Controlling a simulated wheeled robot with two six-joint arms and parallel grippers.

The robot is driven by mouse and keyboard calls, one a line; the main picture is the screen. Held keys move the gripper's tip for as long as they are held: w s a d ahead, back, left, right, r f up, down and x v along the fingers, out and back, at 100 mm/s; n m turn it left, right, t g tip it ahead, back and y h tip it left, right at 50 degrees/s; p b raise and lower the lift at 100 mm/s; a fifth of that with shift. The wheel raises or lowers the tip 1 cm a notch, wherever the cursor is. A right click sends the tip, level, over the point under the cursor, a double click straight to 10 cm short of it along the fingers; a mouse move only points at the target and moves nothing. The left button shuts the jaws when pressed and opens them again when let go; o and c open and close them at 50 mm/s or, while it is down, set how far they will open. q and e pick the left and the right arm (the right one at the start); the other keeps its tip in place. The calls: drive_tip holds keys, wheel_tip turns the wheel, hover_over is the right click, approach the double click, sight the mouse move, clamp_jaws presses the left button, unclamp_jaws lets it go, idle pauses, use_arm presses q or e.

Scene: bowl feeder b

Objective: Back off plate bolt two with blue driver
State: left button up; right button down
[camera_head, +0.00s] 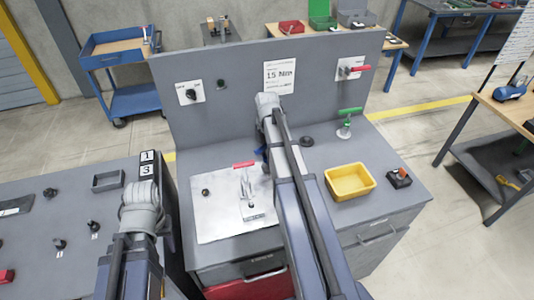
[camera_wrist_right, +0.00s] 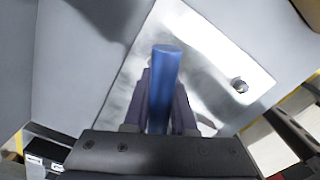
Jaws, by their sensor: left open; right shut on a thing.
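The blue driver (camera_wrist_right: 163,85) stands between the fingers of my right gripper (camera_wrist_right: 160,105), which is shut on it. In the head view my right arm hides most of that gripper; only a small dark-blue patch shows beside the arm. The silver plate (camera_head: 215,222) lies on the grey bench, and it also fills the middle of the right wrist view (camera_wrist_right: 215,45). A dark bolt (camera_head: 206,192) sits at the plate's left; one bolt (camera_wrist_right: 239,85) shows right of the driver in the wrist view. Bolt numbers cannot be read. My left gripper (camera_head: 145,190) is over the left bench, its fingertips hidden.
A toggle clamp (camera_head: 248,200) with a red handle stands on the plate. A yellow bin (camera_head: 350,182), a green-handled clamp (camera_head: 346,125) and a small red-buttoned box (camera_head: 399,177) are to the right. An upright back panel (camera_head: 235,110) carries a "15 Nm" sheet (camera_head: 280,76).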

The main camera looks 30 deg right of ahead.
drive_tip(key=shift+n, duration=1.1)
drive_tip(key=shift+m, duration=1.5)
drive_tip(key=shift+r+p, duration=2.35)
drive_tip(key=shift+s+f, duration=0.1)
